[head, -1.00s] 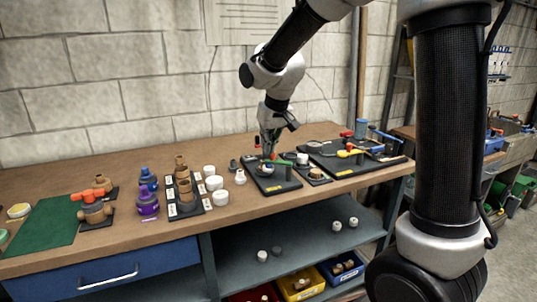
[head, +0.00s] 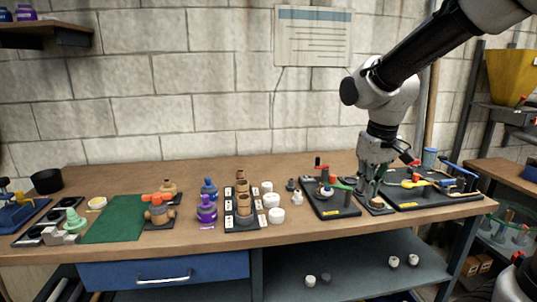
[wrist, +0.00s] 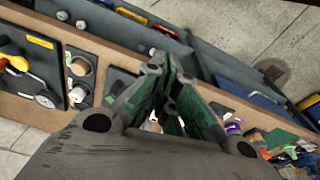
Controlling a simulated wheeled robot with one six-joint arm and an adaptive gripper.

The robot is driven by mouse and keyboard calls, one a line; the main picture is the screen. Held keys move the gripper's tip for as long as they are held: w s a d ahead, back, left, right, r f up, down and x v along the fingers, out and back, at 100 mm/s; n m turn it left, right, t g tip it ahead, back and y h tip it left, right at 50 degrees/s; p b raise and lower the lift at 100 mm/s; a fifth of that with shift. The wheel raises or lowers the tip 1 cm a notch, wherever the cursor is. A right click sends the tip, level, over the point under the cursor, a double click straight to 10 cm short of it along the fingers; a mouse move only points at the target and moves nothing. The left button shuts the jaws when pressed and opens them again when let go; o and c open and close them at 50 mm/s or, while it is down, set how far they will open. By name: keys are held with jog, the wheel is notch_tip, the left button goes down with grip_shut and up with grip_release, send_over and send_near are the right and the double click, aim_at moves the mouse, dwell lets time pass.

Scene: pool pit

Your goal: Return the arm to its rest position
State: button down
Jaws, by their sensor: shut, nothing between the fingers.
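My gripper (head: 373,192) is at the right part of the wooden bench, pointing down, with its fingers drawn together and empty. In the head view it overlaps a small black plate with a brass fitting (head: 377,202); I cannot tell how much height separates them. The arm comes in from the upper right and bends down at the elbow. In the wrist view the green-padded fingers (wrist: 167,78) converge, and the bench lies tilted behind them.
A black board with a green lever (head: 341,187) lies left of my gripper. A larger board with a yellow lever (head: 415,184) lies right. Purple bottles (head: 206,209), brown stacked cups (head: 243,205) and a green mat (head: 114,221) are further left. The bench's back strip is mostly clear.

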jog(key=s+d+r+m+t, duration=0.1)
jog(key=s+d+r, duration=0.1)
jog(key=s+d, duration=0.3)
jog(key=s+d+r+m+t, duration=0.1)
jog(key=s+d, duration=0.4)
jog(key=s, duration=0.6)
jog(key=shift+s+r+m+t, duration=0.3)
jog(key=shift+r+m, duration=0.2)
jog(key=shift+r, duration=0.45)
